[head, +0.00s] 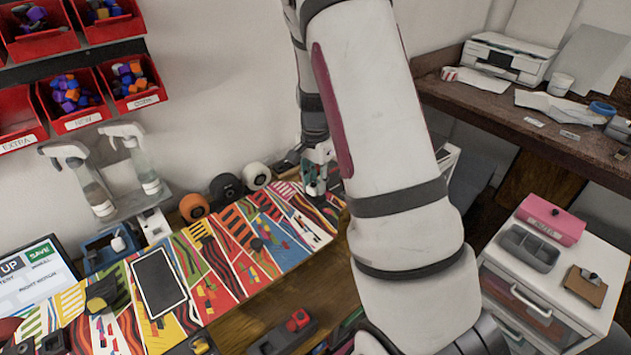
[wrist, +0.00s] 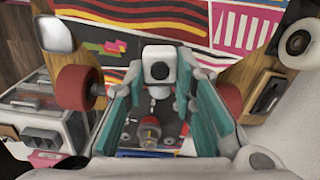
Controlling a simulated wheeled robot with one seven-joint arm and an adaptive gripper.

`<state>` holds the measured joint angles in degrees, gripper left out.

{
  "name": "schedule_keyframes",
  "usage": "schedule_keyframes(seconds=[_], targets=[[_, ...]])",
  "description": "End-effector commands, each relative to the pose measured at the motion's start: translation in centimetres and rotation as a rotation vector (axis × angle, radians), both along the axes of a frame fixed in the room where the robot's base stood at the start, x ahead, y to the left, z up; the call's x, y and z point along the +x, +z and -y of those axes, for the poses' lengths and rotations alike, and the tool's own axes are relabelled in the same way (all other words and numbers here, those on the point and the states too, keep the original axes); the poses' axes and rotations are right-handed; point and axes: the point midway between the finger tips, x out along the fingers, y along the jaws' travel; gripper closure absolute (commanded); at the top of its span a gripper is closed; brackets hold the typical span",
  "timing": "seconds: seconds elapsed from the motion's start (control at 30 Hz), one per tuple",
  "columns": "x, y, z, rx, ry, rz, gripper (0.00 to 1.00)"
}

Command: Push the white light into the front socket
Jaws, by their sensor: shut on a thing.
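The white light (wrist: 160,66), a small white block with a dark round face, sits between the fingertips of my gripper (wrist: 160,80) in the wrist view. The teal fingers are shut on it from both sides. In the head view my gripper (head: 318,168) is at the far right end of the colourful board (head: 262,238), beside my arm; the light cannot be made out there. The front socket cannot be made out; the light and fingers may hide it. Whether the light touches the board is unclear.
In the wrist view, red wheels (wrist: 76,88) (wrist: 229,98) flank my fingers, and a metal fitting (wrist: 150,132) lies between them. In the head view, several loose wheels (head: 226,188) stand behind the board. A black tablet-like panel (head: 159,282) lies on it. A white drawer cabinet (head: 545,300) stands right.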

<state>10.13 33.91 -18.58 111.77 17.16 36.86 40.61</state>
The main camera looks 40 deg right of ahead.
Motion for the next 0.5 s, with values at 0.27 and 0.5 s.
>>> schedule_keyframes(seconds=[0.27,0.5], targets=[[0.01,-0.18,0.01,0.000,0.000,0.000,1.00],[0.01,-0.46,0.00,0.000,0.000,0.000,1.00]])
